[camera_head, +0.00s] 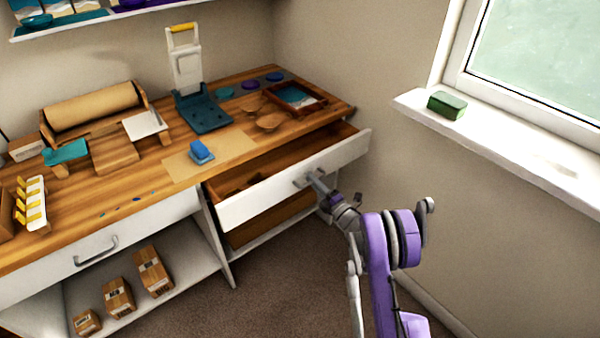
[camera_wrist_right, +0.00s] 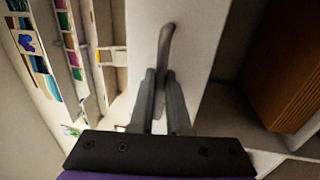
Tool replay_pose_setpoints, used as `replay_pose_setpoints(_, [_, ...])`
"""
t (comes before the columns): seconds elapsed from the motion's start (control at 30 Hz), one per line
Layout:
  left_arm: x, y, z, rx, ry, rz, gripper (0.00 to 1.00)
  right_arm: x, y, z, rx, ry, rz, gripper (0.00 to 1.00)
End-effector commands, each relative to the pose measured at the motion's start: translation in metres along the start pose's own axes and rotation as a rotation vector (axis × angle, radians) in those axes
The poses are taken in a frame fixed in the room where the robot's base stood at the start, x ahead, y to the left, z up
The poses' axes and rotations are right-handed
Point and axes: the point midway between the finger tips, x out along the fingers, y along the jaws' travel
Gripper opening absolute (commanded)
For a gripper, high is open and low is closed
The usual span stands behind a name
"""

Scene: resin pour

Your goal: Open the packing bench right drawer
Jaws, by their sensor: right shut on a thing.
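The packing bench (camera_head: 110,190) has a wooden top and white drawer fronts. Its right drawer (camera_head: 260,205) stands pulled out, and its inside shows in the head view. My right gripper (camera_head: 312,180) is at the middle of the drawer front, shut on the grey handle. In the right wrist view the handle (camera_wrist_right: 166,45) runs between the two fingers of my right gripper (camera_wrist_right: 160,95), against the white drawer front (camera_wrist_right: 195,60). The left drawer (camera_head: 130,235) is closed, with a bare handle (camera_head: 96,252). My left gripper is not in view.
Several cardboard boxes (camera_head: 154,270) stand on the shelf below the left drawer. A blue block (camera_head: 201,152), a teal press (camera_head: 203,112) and a wooden tray (camera_head: 318,105) are on the benchtop. A green block (camera_head: 447,104) is on the windowsill. The carpet (camera_head: 270,290) before the bench is clear.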

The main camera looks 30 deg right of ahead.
Motion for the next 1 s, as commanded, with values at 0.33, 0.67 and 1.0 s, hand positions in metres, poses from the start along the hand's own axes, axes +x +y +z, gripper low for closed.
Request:
replay_pose_setpoints(0.33, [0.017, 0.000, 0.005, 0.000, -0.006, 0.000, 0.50, -0.068, 0.011, 0.000, 0.000, -0.001, 0.000, 0.00])
replay_pose_setpoints(0.67, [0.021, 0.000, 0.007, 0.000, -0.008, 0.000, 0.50, -0.089, 0.016, 0.000, -0.001, 0.001, 0.000, 0.00])
replay_pose_setpoints(1.0, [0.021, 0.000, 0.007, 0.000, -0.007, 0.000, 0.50, -0.090, 0.017, 0.000, 0.000, 0.001, 0.000, 0.00])
